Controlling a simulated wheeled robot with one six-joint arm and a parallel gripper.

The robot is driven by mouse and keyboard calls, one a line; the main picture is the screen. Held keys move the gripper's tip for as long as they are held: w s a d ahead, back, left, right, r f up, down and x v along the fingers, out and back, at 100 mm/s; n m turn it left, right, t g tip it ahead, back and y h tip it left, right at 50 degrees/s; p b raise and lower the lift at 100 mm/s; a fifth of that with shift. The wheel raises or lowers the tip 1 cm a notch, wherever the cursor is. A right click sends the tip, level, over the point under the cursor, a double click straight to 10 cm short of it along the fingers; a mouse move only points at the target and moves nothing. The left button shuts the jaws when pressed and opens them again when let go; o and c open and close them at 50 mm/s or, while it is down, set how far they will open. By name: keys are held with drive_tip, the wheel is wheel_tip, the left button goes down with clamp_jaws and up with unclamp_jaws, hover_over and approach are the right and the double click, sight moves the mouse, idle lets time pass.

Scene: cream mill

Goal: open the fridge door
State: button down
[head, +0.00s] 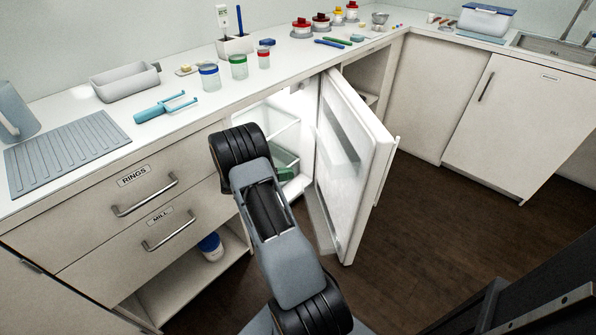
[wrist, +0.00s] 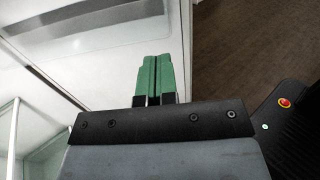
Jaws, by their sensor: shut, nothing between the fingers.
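The fridge door (head: 350,160) stands wide open in the head view, swung out to the right, with its white inner side and door shelf showing. The lit fridge interior (head: 279,116) with glass shelves shows behind my arm. My gripper (head: 286,172) is at the fridge opening, left of the door, largely hidden by my arm. In the wrist view my gripper's green fingers (wrist: 153,78) are shut together with nothing between them. The door's pale inner side (wrist: 90,55) lies beside the fingertips; I cannot tell whether they touch it.
Drawers labelled RINGS (head: 133,177) and MILL (head: 160,216) are closed left of the fridge. The counter above holds jars, a grey tray (head: 125,82) and a ribbed mat (head: 66,150). Dark floor (head: 430,215) is clear right of the door, towards a closed cabinet (head: 507,125).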

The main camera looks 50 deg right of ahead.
sight(331, 168)
drive_tip(key=b+x, duration=0.1)
drive_tip(key=x, duration=1.1)
drive_tip(key=shift+s+d+b, duration=0.15)
drive_tip(key=shift+s+b, duration=0.05)
drive_tip(key=shift+b, duration=0.1)
